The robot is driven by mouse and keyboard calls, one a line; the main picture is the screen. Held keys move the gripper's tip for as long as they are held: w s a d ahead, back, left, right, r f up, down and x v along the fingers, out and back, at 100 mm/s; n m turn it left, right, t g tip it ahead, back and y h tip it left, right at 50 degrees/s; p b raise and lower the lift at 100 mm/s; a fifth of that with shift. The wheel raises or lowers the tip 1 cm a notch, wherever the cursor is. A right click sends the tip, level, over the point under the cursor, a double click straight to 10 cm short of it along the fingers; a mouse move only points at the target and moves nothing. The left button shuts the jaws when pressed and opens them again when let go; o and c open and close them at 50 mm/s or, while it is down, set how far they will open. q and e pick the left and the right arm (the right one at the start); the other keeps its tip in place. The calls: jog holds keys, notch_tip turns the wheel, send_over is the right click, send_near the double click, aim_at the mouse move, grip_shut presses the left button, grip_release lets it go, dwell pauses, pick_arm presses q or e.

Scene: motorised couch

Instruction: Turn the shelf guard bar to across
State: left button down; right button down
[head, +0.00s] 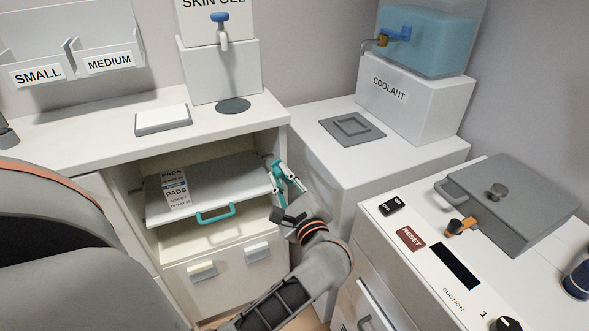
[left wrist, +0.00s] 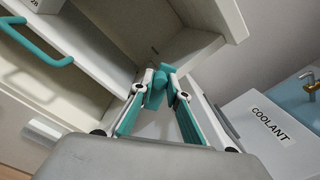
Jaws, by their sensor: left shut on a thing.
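The shelf (head: 230,176) is a pale board in the open white cabinet, with a teal handle (head: 215,214) at its front edge. It also shows in the left wrist view with its handle (left wrist: 38,48). My left gripper (head: 279,172) is at the right side of the cabinet opening. In the left wrist view its fingertips (left wrist: 158,88) are shut on a small teal piece (left wrist: 154,92), apparently the end of the guard bar. The rest of the bar is hidden or too small to make out, so its angle cannot be told. My right gripper is not in view.
Pads packets (head: 174,189) lie on the shelf. Drawers (head: 228,275) are below it. A white cabinet (head: 310,150) with the coolant dispenser (head: 410,100) stands to the right. The suction console (head: 450,240) is at the front right.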

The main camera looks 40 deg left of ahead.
pick_arm(q)
jog(key=n+b, duration=0.1)
jog(key=s+n+b, duration=0.1)
jog(key=shift+a+f+n, duration=0.2)
jog(key=shift+f+n, duration=0.2)
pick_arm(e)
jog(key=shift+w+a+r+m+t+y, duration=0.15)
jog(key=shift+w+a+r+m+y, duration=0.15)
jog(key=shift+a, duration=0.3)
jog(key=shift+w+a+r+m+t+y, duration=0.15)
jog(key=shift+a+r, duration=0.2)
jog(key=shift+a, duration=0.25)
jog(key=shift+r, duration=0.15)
pick_arm(q)
jog(key=c, duration=1.9)
grip_release()
jog(key=v, duration=0.7)
jog(key=shift+s+d, duration=0.2)
